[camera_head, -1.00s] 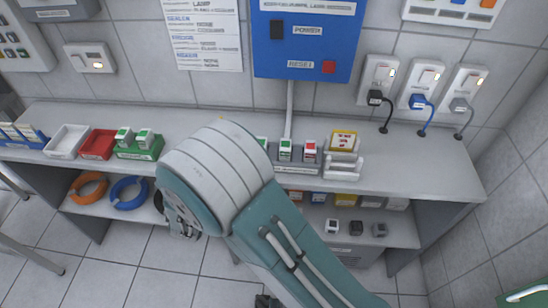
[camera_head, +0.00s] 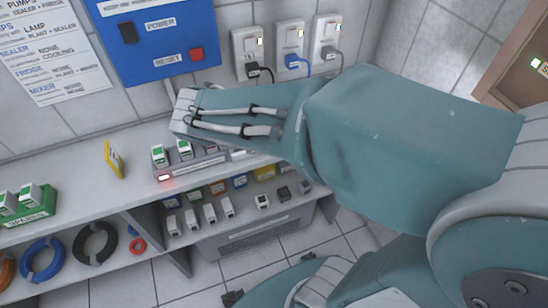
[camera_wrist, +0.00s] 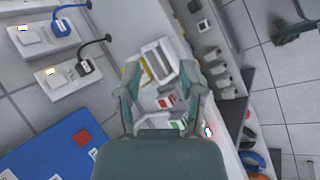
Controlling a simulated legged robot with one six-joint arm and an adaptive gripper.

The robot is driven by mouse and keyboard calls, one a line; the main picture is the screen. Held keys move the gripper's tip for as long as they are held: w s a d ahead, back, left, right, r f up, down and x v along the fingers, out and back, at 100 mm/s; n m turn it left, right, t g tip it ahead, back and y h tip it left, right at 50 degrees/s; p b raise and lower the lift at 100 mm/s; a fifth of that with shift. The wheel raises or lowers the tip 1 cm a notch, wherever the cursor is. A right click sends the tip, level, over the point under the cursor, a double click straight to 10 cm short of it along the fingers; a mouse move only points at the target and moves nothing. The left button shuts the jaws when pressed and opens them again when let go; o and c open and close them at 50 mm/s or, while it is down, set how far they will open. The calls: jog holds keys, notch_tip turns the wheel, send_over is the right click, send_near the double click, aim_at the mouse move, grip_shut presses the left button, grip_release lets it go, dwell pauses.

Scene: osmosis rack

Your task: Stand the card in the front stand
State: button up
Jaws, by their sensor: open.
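A yellow-edged card (camera_wrist: 147,75) shows in the wrist view beside a white stand (camera_wrist: 160,58), on its wall side. The card is partly hidden by a finger. My gripper (camera_wrist: 162,70) is open, its fingers spread either side of the stand area, with nothing visibly gripped. I cannot tell its height above the stand.
Modules with red and green tops (camera_wrist: 166,101) sit between the fingers in the wrist view. The blue panel (camera_head: 160,38) and sockets with plugged cables (camera_head: 290,48) are on the wall. A green tray (camera_head: 30,208) stands at left on the bench.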

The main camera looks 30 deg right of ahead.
jog(key=s+r+m+t+y, duration=0.2)
jog(key=s+m+y, duration=0.4)
jog(key=s+m, duration=0.3)
jog(key=shift+s+r, duration=0.15)
jog(key=shift+r, duration=0.75)
jog(key=shift+o, duration=0.5)
jog(key=shift+s+a+r+m+y, duration=0.1)
jog(key=shift+a+m+y, duration=0.2)
jog(key=shift+m, duration=0.1)
